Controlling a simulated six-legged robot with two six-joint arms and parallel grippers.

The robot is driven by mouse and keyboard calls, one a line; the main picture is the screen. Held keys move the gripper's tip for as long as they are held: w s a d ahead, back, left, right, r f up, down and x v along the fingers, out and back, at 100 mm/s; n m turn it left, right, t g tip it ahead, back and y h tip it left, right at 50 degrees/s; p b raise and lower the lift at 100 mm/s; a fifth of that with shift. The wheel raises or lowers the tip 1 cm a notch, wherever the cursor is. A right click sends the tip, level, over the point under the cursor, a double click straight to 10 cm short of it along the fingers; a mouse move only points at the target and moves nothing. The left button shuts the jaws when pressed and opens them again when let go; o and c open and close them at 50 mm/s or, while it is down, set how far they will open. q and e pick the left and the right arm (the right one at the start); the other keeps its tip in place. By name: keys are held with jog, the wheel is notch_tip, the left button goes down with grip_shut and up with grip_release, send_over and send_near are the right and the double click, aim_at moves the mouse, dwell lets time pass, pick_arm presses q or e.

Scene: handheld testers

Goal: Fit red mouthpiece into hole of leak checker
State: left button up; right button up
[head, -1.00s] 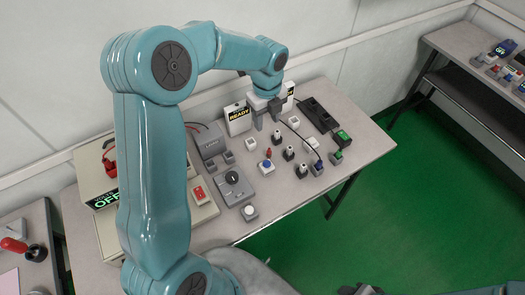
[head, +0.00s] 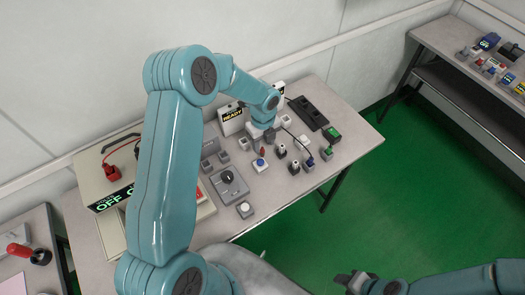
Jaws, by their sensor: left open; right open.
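A small red piece (head: 263,152), likely the mouthpiece, stands upright on the table near a blue-topped button box (head: 260,165). My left gripper (head: 263,142) is open, right above and behind the red piece. Its fingers partly cover that spot, and whether they touch the piece is too small to tell. Which device is the leak checker is not clear. A white box reading READY (head: 232,120) stands behind the gripper, and a grey box with a black dial (head: 229,182) stands in front. My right gripper (head: 350,280) is open and empty, low over the green floor.
Several small black-and-white plugs and connectors stand right of the red piece. A black strip (head: 309,113) lies at the back right. A large beige box reading OFF (head: 92,190) with a red clip is at left. A second table (head: 435,38) stands far right.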

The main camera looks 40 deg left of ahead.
aim_at(263, 150)
pick_arm(q)
notch_tip(263, 150, down, 4)
jog(key=shift+s+f+p, duration=0.1)
jog(key=shift+f+p, duration=0.15)
jog(key=shift+p, duration=0.15)
grip_shut()
dwell(1.2)
